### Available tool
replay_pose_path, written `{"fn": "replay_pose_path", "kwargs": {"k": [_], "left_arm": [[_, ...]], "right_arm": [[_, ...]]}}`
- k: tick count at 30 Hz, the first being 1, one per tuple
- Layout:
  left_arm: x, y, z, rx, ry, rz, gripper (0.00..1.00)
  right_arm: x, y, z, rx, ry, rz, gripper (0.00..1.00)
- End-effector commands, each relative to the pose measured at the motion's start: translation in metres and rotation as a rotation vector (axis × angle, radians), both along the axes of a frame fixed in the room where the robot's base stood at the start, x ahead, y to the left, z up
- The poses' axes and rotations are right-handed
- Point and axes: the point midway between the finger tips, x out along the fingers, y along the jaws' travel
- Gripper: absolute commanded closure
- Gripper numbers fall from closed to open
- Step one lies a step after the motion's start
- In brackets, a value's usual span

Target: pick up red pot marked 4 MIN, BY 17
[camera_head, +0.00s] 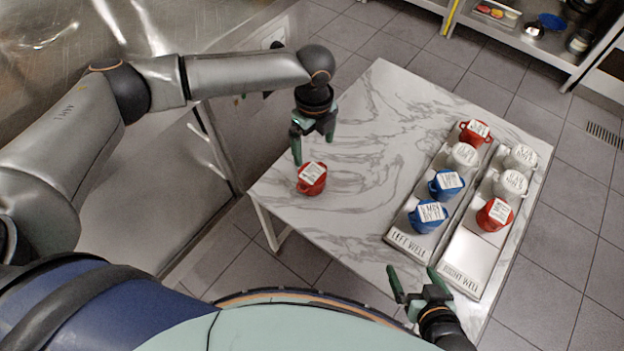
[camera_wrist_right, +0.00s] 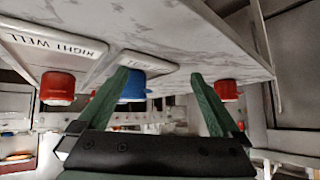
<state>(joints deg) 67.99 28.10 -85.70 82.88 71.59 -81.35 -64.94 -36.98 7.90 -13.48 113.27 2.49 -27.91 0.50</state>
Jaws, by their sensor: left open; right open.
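A lone red pot (camera_head: 316,186) with a white label on top stands on the left of the marble table; its label is too small to read. My left gripper (camera_head: 312,143) is open just above and behind it, one finger close to its rim. Two more red pots stand on the trays: one at the back of the left tray (camera_head: 475,140), one at the front of the right tray (camera_head: 487,221). My right gripper (camera_head: 414,276) is open and empty by the table's front edge. Its wrist view shows a red pot (camera_wrist_right: 58,90) at left and another (camera_wrist_right: 227,93) at right.
The tray LEFT WELL (camera_head: 400,243) also holds a white pot (camera_head: 459,160) and two blue pots (camera_head: 442,191). The tray RIGHT WELL (camera_head: 463,272) also holds two white pots (camera_head: 507,187). The marble table (camera_head: 372,232) is bare between the lone pot and the trays.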

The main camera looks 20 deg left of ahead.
Motion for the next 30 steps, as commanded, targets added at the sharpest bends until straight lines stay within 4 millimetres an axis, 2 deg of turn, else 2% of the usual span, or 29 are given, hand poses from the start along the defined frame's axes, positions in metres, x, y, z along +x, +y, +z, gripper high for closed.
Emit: {"fn": "replay_pose_path", "kwargs": {"k": [10,17,25,30], "left_arm": [[0.000,0.002,-0.057,0.006,0.003,-0.002,0.00],[0.000,0.003,-0.075,0.007,0.002,-0.003,0.00],[-0.001,0.005,-0.114,0.007,0.002,0.000,0.00],[-0.001,0.005,-0.123,0.005,0.001,-0.001,0.00]], "right_arm": [[0.001,0.004,-0.008,0.002,0.005,0.010,0.00],[0.005,0.006,-0.005,0.005,-0.006,0.012,0.00],[0.008,0.008,-0.010,0.008,-0.008,0.017,0.00],[0.009,0.009,-0.010,0.008,-0.007,0.021,0.00]]}}
